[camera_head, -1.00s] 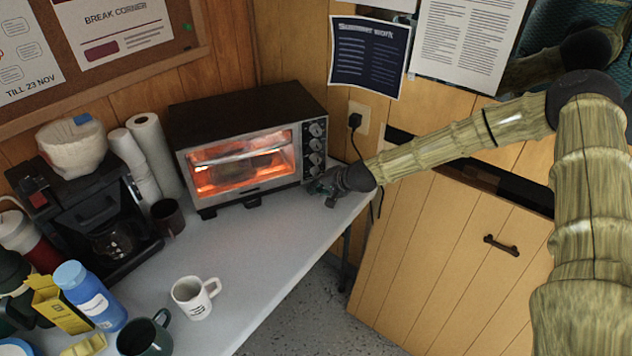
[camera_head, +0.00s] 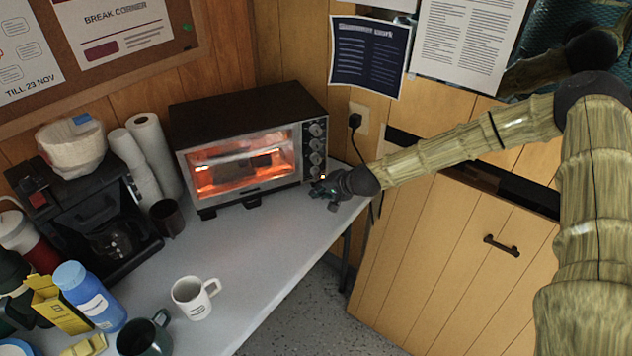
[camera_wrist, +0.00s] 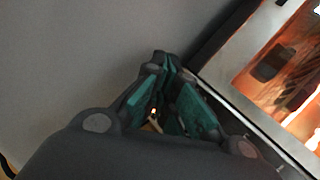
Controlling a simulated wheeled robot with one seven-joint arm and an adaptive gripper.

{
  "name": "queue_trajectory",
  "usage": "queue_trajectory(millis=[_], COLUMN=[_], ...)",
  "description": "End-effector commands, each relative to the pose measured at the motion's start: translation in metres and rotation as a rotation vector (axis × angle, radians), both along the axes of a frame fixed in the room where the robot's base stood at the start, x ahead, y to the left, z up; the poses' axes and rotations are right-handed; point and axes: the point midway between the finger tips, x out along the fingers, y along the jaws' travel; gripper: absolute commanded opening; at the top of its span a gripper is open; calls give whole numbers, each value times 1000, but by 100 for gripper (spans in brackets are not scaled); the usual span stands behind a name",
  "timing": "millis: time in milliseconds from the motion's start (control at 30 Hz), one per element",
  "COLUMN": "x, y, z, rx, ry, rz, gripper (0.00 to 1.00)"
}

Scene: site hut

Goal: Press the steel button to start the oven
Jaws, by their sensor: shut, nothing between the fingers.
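The toaster oven (camera_head: 250,108) stands at the back of the table, its window (camera_head: 238,163) glowing orange with a dark item inside. A column of knobs (camera_head: 316,145) runs down its right side. My gripper (camera_head: 318,188) is shut and empty at the lower end of this control panel. A small bright orange light (camera_head: 323,177) shows just above the fingertips. The steel button cannot be made out; the gripper covers that low part of the panel. In the wrist view my closed fingers (camera_wrist: 163,62) are beside the oven's front edge; whether they touch it cannot be told.
A coffee machine (camera_head: 88,215), paper rolls (camera_head: 153,150) and a dark cup (camera_head: 167,217) stand left of the oven. A white mug (camera_head: 193,297) and a blue bottle (camera_head: 88,293) are nearer. The table (camera_head: 255,255) before the oven is clear. A socket with plug (camera_head: 356,122) is on the right wall.

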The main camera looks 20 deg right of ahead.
Motion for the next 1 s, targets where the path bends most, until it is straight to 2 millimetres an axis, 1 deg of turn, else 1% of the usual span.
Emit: queue_trajectory(millis=[167, 700, 833, 1000], x=[-5, -44, -49, -50], y=[-1, -7, -8, -8], z=[0, 0, 0, 0], rx=[1, 0, 0, 0], ry=[0, 0, 1, 0], rz=[-1, 0, 1, 0], gripper=[0, 0, 0, 0])
